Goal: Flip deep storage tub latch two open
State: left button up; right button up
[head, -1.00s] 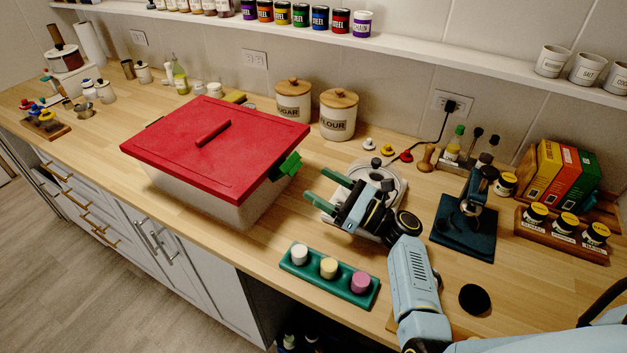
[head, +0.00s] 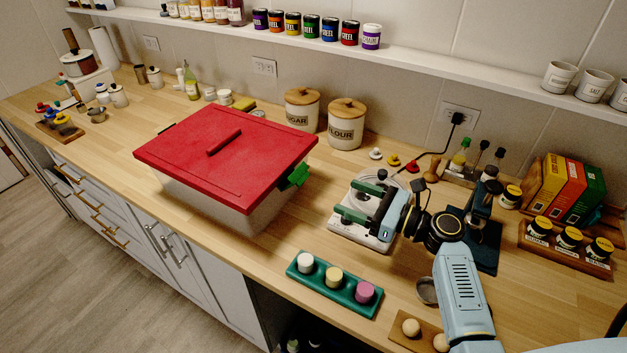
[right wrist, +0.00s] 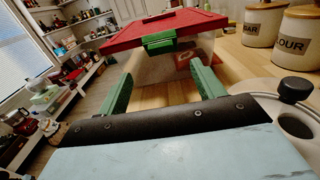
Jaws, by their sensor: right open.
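The deep storage tub has a pale see-through body (head: 225,205) and a red lid (head: 225,155) with a bar handle. A green latch (head: 294,177) juts from its right end at the lid's edge. In the right wrist view the latch (right wrist: 158,41) is straight ahead, under the red rim. My right gripper (head: 358,200) is open and empty, right of the latch and apart from it, above a white kitchen scale. Its two green fingers also show in the right wrist view (right wrist: 162,80), pointing toward the latch from below it. My left gripper is out of view.
The white scale (head: 345,228) lies under my right gripper. A green tray (head: 318,291) with three coloured pieces stands in front. Two canisters (head: 346,124) stand behind the tub. A dark stand (head: 487,250) and spice rack (head: 565,250) are at right.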

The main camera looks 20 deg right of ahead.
aim_at(304, 181)
jog(key=x, duration=1)
jog(key=shift+w+a, duration=0.2)
jog(key=c, duration=0.6)
jog(key=f+t+y+b, duration=0.1)
jog(key=b, duration=0.2)
jog(key=shift+s+d, duration=0.1)
jog(key=shift+s, duration=0.05)
